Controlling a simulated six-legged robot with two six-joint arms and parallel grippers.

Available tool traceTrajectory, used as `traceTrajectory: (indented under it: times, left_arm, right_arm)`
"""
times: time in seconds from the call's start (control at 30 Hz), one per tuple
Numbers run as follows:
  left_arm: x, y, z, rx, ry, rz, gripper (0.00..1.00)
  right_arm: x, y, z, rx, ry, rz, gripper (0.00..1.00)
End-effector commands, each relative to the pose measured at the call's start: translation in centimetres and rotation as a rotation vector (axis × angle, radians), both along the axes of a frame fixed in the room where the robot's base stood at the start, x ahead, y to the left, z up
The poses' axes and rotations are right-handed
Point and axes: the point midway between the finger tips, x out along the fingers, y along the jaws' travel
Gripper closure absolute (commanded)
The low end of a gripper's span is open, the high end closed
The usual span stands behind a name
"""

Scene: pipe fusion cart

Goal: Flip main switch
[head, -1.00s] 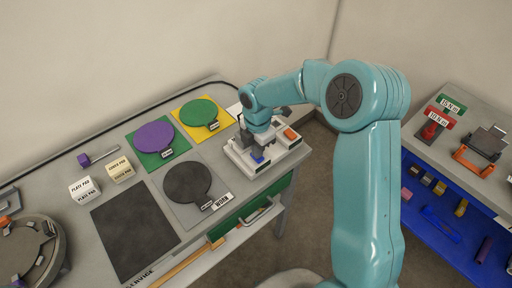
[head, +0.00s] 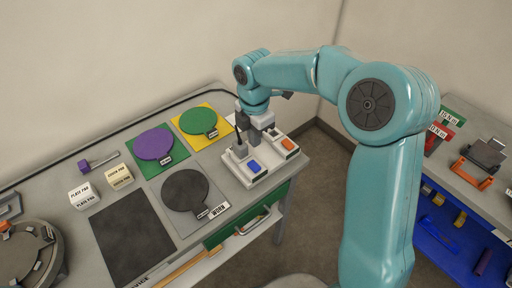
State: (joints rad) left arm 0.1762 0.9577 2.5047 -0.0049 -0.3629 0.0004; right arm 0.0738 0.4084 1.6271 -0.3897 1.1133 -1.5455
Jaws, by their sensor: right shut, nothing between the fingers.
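A white switch box (head: 266,176) stands at the right end of the grey bench. It has a blue rocker (head: 254,167) at its front left and an orange rocker (head: 289,144) at its right. A small dark upright lever (head: 239,146) stands at the box's left side. Which of these is the main switch I cannot tell. My right gripper (head: 266,130) points down over the back middle of the box, shut and empty, between the lever and the orange rocker. Whether it touches the box is unclear. My left gripper is not in view.
A second bench with an orange clamp (head: 473,171) stands at right.

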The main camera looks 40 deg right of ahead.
Motion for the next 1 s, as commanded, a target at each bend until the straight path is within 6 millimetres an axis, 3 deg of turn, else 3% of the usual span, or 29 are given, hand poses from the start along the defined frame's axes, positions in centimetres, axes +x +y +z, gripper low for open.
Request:
traceTrajectory:
  times: [0.23,0.73,1.0]
  left_arm:
    - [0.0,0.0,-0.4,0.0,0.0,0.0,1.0]
    - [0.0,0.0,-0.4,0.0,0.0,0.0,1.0]
    - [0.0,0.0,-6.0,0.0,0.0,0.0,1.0]
  right_arm:
    - [-0.1,0.1,3.1,0.0,-0.001,0.0,1.0]
    - [-0.6,-0.4,4.2,-0.002,0.027,-0.001,1.0]
    - [1.3,-0.4,3.9,-0.001,-0.004,-0.01,1.0]
